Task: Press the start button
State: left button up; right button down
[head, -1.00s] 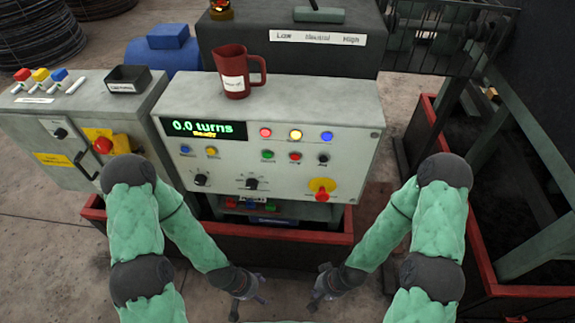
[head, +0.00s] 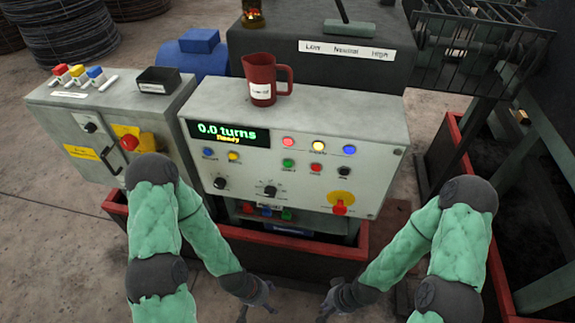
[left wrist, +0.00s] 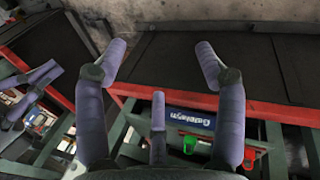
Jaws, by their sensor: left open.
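The control panel (head: 295,135) stands in front of me, its display (head: 228,133) reading "0.0 turns" and "Ready". A green button (head: 288,163) sits in its lower button row, beside a red button (head: 316,168) and a black one (head: 343,172); their small labels are too blurred to read. My left gripper (head: 257,300) is low in front of the panel, clear of it. In the left wrist view its fingers (left wrist: 160,65) are spread, with nothing between them. My right gripper (head: 332,300) is also low, apart from the panel; its finger state is unclear.
A red mug (head: 262,80) stands on the panel's top. A red emergency-type knob (head: 340,207) on yellow is at its lower right. A grey cabinet (head: 60,120) with a black tray (head: 158,80) stands left. A red frame edge (head: 300,245) runs below the panel.

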pick_arm(q)
jog(key=shift+c, duration=0.3)
grip_shut()
dwell(1.1)
